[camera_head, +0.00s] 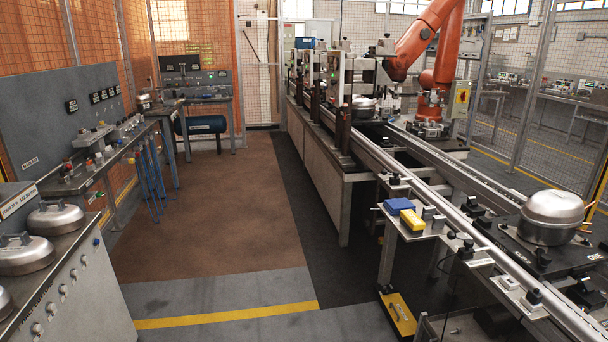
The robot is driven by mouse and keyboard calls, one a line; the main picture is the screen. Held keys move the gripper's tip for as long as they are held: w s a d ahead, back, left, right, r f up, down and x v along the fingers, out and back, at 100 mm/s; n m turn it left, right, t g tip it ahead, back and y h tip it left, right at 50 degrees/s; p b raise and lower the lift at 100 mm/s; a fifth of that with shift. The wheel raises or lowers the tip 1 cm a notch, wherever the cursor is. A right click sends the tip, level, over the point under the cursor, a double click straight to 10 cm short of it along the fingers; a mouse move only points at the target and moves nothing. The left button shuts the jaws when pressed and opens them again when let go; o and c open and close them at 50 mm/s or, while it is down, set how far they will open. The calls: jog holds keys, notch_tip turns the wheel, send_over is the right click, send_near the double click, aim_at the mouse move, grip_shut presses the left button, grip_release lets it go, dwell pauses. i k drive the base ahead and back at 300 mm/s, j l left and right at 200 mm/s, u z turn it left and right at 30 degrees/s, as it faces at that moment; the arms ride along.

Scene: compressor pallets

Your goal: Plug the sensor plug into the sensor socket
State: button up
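My gripper is not in view. I cannot pick out the sensor plug or the sensor socket for certain; at this distance the small fittings are too small to tell apart. A rounded steel compressor (549,217) sits on a dark pallet (527,254) on the conveyor at the right. Small black and grey fittings (476,208) stand along the conveyor edge beside that pallet. Another steel compressor (363,107) shows farther back on the line, partly behind the frames.
A side shelf (404,234) at the conveyor holds a blue box (399,205) and a yellow box (412,219). An orange robot arm (424,36) stands behind the line. Benches (58,262) with steel domes and hanging blue cables (154,180) line the left. The brown floor (215,205) between is clear.

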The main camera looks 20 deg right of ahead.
aim_at(533, 295)
jog(key=i, duration=1.25)
jog(key=i+u, duration=0.15)
jog(key=i, duration=0.4)
jog(key=i+u, duration=0.15)
jog(key=i, duration=0.45)
jog(key=i+l+u, duration=0.2)
jog(key=i, duration=0.35)
jog(key=z, duration=3.6)
jog(key=i+z, duration=0.15)
jog(key=i, duration=0.25)
